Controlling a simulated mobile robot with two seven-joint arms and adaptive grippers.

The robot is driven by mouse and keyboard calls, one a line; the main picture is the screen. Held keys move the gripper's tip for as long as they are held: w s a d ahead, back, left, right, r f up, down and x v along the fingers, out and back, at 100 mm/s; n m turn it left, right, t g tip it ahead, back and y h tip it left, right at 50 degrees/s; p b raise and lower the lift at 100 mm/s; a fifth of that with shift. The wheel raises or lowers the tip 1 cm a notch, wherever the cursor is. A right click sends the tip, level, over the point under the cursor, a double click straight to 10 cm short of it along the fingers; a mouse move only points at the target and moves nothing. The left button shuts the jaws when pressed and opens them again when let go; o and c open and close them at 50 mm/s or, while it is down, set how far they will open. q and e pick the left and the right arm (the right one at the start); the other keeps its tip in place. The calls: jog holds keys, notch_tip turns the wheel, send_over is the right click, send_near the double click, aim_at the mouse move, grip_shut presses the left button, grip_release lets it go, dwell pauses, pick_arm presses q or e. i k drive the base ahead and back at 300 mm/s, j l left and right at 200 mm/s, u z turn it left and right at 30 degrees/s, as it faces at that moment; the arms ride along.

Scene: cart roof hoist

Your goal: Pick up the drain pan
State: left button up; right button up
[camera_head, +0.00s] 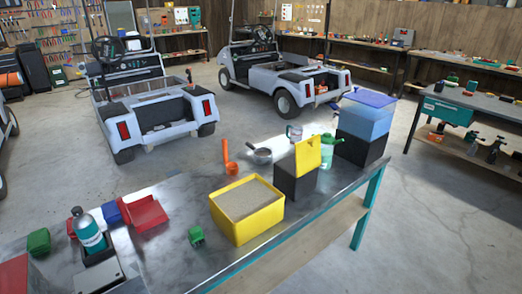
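No thing in view is clearly marked as the drain pan. A small round grey pan (262,156) with dark contents stands near the back edge of the metal workbench (175,262). A yellow square tub (262,226) filled with grey grainy material stands nearer, at the middle of the bench. A shallow red open tray (147,214) lies to its left. I cannot tell which of these is the drain pan. Neither of my grippers shows in the view.
An orange scoop (231,168), a black box with a raised yellow lid (296,180), a green can (328,153) and a blue-and-black bin (361,145) stand on the bench. A teal bottle (88,232) and green blocks are at left. Two carts (150,105) are behind.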

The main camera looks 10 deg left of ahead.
aim_at(262, 156)
jog(key=i+l+u, duration=0.15)
jog(key=i+l, duration=0.2)
jog(key=l, duration=0.15)
jog(key=i+l+u, duration=0.15)
jog(key=i+l, duration=0.2)
jog(key=l, duration=0.15)
